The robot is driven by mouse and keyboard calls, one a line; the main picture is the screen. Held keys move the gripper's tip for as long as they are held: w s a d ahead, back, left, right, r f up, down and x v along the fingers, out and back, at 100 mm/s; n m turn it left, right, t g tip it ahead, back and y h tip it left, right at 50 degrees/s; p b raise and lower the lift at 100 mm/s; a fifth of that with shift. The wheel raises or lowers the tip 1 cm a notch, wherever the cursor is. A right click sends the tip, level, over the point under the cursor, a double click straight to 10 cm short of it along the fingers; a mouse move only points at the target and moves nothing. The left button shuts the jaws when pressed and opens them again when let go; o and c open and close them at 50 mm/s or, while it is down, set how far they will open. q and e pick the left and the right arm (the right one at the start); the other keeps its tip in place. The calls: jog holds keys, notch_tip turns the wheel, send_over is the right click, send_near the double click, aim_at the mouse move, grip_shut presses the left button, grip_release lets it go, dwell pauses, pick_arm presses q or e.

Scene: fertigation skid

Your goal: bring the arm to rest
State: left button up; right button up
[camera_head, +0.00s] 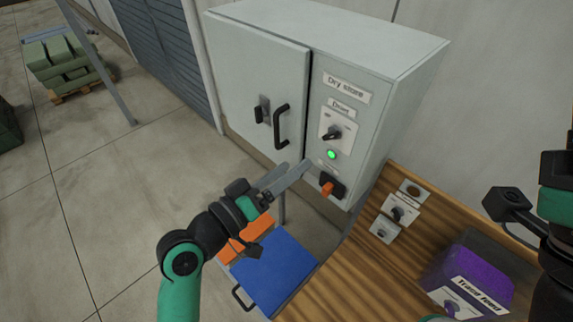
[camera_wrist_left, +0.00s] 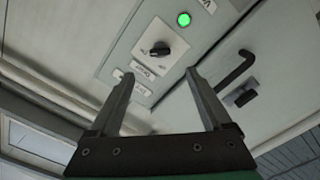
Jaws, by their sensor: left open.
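My left gripper (camera_head: 292,172) is in front of the lower part of a pale grey cabinet (camera_head: 255,75) labelled "Dry store". Its two straight grey fingers are apart with nothing between them. The left wrist view also shows the open fingers (camera_wrist_left: 156,76), pointing at the cabinet front, with a black rotary knob (camera_wrist_left: 160,48) beyond their tips. Whether the tips touch the cabinet I cannot tell. My right arm shows only in part at the right edge, and its fingers are not visible.
The cabinet has a black door handle (camera_head: 281,126), a lit green lamp (camera_head: 332,155) and an orange-handled switch (camera_head: 328,188). A blue lidded box (camera_head: 275,272) stands below my left gripper. A wooden bench (camera_head: 345,280) bears a purple unit (camera_head: 470,270). Open floor lies left.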

pick_arm(q)
jog(key=s+a+r+m+t+y+p, duration=0.1)
jog(key=a+r+t, duration=0.2)
jog(key=r, duration=0.7)
jog(key=s+a+r+m+t+p, duration=0.1)
jog(key=a+r+t, duration=0.15)
jog(key=r, duration=0.65)
jog(key=s+a+r+t+y, duration=0.4)
jog(key=s+a+r+y, duration=0.1)
jog(key=r, duration=0.3)
jog(key=s+a+r+n+t+y, duration=0.1)
jog(key=s+a+r+t+y, duration=0.4)
jog(key=s+a+r, duration=0.2)
jog(key=shift+s+a+r, duration=0.2)
jog(key=shift+s+r, duration=0.1)
jog(key=shift+r, duration=0.25)
